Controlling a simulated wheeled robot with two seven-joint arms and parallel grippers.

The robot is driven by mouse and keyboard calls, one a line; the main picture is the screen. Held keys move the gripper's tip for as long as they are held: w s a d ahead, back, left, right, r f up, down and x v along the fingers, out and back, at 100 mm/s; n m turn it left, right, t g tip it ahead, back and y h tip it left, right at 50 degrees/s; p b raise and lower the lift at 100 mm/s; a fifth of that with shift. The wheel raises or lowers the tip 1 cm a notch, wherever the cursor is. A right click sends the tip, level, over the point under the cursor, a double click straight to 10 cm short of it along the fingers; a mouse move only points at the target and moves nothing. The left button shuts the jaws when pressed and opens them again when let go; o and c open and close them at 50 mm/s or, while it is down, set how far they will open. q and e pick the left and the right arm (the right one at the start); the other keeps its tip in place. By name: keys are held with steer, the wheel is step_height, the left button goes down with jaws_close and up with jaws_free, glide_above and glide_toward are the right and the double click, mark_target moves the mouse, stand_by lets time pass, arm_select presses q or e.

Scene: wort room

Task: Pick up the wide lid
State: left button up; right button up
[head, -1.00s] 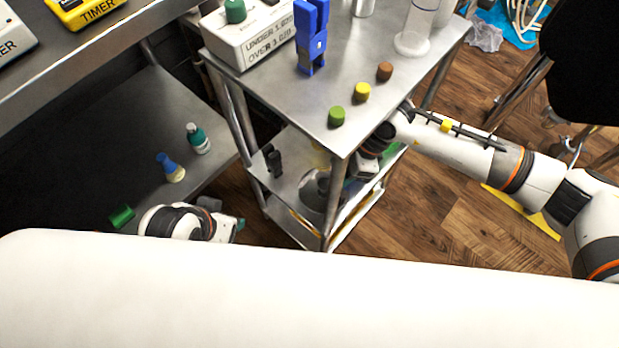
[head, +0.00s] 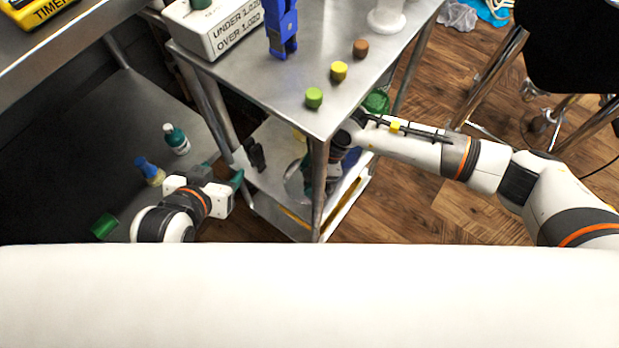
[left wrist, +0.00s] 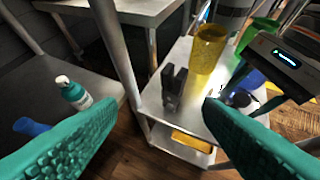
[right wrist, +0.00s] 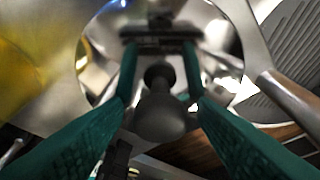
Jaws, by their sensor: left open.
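The wide lid (right wrist: 225,60) is a round, mirror-like metal disc with a dark knob (right wrist: 165,105). In the head view the lid (head: 293,182) lies on the cart's lower shelf, partly hidden by the cart's leg and my right wrist. My right gripper (right wrist: 163,103) is open, its teal fingers on either side of the knob, with a gap visible at each side. The fingers also mirror in the lid. My left gripper (head: 238,180) is open and empty beside the cart's lower shelf; in the left wrist view its fingers (left wrist: 160,106) are wide apart.
A black clip-like object (left wrist: 172,88) and a yellow cylinder (left wrist: 208,48) stand on the lower shelf. The cart's top (head: 320,112) holds green, yellow and brown caps above my right gripper. A cart leg (head: 318,190) stands close to my right gripper.

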jaws_close()
steer(key=shift+r, duration=0.2)
